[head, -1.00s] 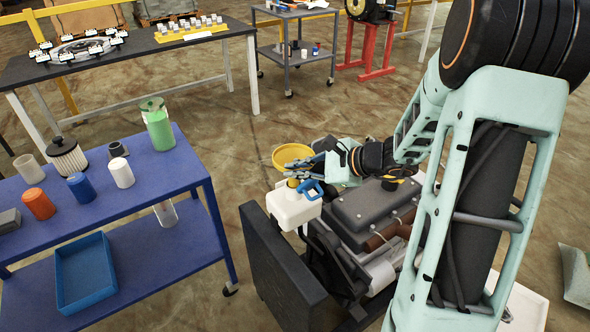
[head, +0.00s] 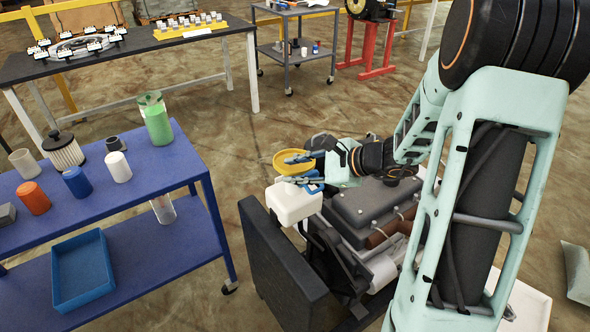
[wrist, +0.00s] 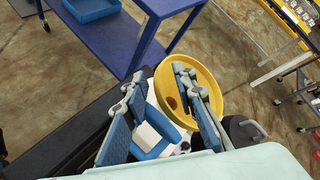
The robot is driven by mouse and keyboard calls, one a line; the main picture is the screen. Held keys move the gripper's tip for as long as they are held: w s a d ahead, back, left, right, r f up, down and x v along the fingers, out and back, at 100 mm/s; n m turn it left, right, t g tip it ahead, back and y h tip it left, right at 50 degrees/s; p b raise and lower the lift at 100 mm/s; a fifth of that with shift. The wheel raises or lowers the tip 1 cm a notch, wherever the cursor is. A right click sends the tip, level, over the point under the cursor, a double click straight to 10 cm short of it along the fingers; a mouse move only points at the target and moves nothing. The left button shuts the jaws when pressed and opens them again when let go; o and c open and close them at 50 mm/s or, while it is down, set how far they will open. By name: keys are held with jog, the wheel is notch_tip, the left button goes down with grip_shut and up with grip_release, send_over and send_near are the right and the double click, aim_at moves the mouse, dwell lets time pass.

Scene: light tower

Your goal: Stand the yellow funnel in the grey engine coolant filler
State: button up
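The yellow funnel (head: 282,164) stands wide mouth up over the far side of the engine, just behind the white tank (head: 293,204). In the wrist view the funnel (wrist: 209,79) shows its round bowl and dark outlet hole. The grey coolant filler is hidden, so I cannot tell whether the spout sits in it. My gripper (head: 287,169) is open, with its blue-padded fingers spread. In the wrist view my gripper (wrist: 157,76) has one finger over the bowl and the other outside it, over the white tank. I cannot tell whether either finger touches the funnel.
A blue handle-like part (wrist: 155,130) lies close below my fingers beside the white tank. The dark engine cover (head: 365,205) and a tall black panel (head: 275,262) are near. The blue cart (head: 125,205) with bottles stands left, with a floor gap between.

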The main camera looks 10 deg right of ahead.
jog(key=v, duration=1.2)
jog(key=shift+a, duration=0.1)
dwell(0.4)
